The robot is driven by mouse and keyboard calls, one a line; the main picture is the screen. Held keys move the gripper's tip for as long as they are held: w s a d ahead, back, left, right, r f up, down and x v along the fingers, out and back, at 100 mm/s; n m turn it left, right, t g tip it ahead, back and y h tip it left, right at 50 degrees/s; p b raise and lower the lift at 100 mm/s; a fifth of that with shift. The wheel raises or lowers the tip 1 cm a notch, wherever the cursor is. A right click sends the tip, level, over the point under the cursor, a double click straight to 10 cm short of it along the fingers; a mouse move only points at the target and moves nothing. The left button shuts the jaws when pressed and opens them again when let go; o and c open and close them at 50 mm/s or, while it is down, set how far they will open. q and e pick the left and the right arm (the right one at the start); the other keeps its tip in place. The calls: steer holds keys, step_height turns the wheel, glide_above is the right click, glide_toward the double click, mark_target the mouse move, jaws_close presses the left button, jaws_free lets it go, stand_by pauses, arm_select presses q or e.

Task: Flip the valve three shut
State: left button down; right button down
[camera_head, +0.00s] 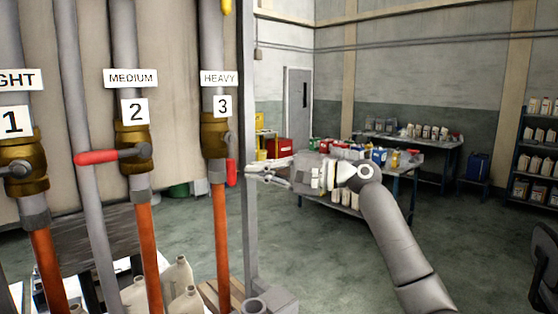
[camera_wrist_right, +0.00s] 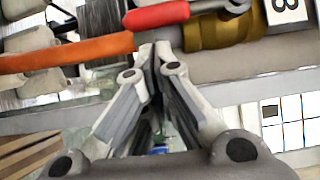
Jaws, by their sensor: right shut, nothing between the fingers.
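Valve three (camera_head: 214,137) is a brass valve on the pipe under the labels "HEAVY" and "3". Its red handle (camera_head: 231,173) hangs straight down, along the pipe. My right gripper (camera_head: 250,172) is shut and empty just right of the handle in the head view. In the right wrist view the red handle (camera_wrist_right: 160,14) lies across the top, just beyond my closed fingertips (camera_wrist_right: 153,50). The brass valve body (camera_wrist_right: 215,30) is right of it. I cannot tell whether the fingertips touch the handle. My left gripper is not in view.
Valve two (camera_head: 132,148), labelled "MEDIUM", has its red handle (camera_head: 96,157) pointing left. Valve one (camera_head: 22,160) is at the left edge. A grey post (camera_head: 250,120) stands just right of valve three. White jugs (camera_head: 180,285) are below the pipes. Open floor lies to the right.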

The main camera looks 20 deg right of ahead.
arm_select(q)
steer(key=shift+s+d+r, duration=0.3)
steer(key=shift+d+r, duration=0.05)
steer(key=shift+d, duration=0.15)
arm_select(e)
steer(key=shift+s+a, duration=0.2)
steer(key=shift+a, duration=0.45)
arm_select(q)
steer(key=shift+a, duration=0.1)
arm_select(e)
steer(key=shift+a, duration=0.1)
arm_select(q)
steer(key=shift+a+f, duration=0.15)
arm_select(e)
steer(key=shift+s+a+f+m, duration=0.1)
steer(key=shift+a+f+m, duration=0.05)
steer(key=shift+m, duration=0.15)
